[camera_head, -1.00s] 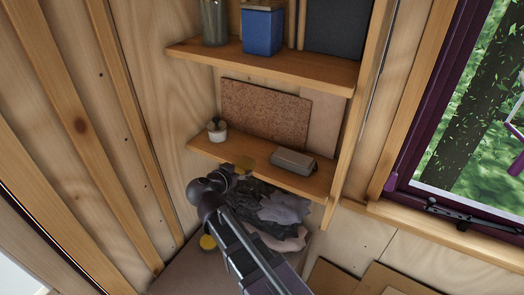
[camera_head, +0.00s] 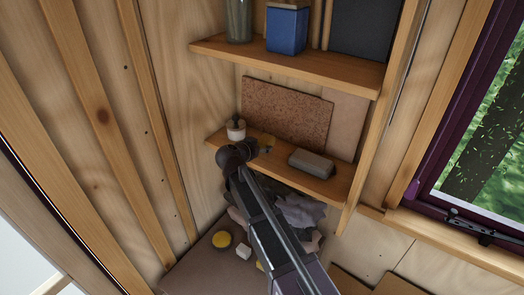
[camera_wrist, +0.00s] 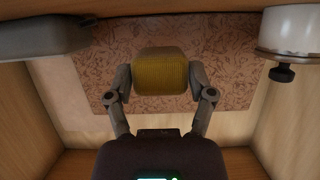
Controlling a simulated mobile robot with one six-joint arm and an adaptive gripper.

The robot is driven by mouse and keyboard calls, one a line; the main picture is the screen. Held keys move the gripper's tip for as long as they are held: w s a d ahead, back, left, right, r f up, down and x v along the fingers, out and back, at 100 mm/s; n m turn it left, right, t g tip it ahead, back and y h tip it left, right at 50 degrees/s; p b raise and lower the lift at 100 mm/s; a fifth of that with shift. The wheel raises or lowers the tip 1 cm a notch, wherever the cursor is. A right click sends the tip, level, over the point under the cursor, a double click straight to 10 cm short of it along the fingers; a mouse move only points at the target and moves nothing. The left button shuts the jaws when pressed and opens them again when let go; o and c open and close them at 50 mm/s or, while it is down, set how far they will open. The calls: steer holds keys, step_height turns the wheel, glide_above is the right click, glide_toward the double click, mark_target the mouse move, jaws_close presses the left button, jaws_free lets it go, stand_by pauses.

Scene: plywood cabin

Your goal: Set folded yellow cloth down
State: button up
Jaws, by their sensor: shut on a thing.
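The folded yellow cloth (camera_wrist: 160,72) is held between the two fingers of my gripper (camera_wrist: 161,85) in the wrist view. The cork-like board stands behind it. In the head view my gripper (camera_head: 262,149) is at the lower wooden shelf (camera_head: 325,187), between a small white pot and a grey box. The cloth is mostly hidden there by my gripper and blends with the wood. I cannot tell whether the cloth touches the shelf.
The white pot (camera_head: 236,129) stands left of my gripper and the grey box (camera_head: 311,163) lies to its right. A brown speckled board (camera_head: 287,115) leans behind. The upper shelf (camera_head: 290,62) holds a blue container (camera_head: 287,30). Dark and grey cloths (camera_head: 300,212) lie below.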

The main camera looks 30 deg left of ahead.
mark_target(262, 154)
steer(key=shift+w+a, duration=0.35)
steer(key=shift+w, duration=0.3)
steer(key=shift+w, duration=0.1)
steer(key=shift+w+a, duration=0.15)
steer(key=shift+w, duration=0.05)
steer(key=shift+w+f+b, duration=0.35)
steer(key=shift+f+b, duration=1.5)
steer(key=shift+f, duration=0.05)
steer(key=shift+f, duration=0.15)
steer(key=o, duration=0.9)
steer(key=shift+c, duration=0.2)
steer(key=shift+a, duration=0.1)
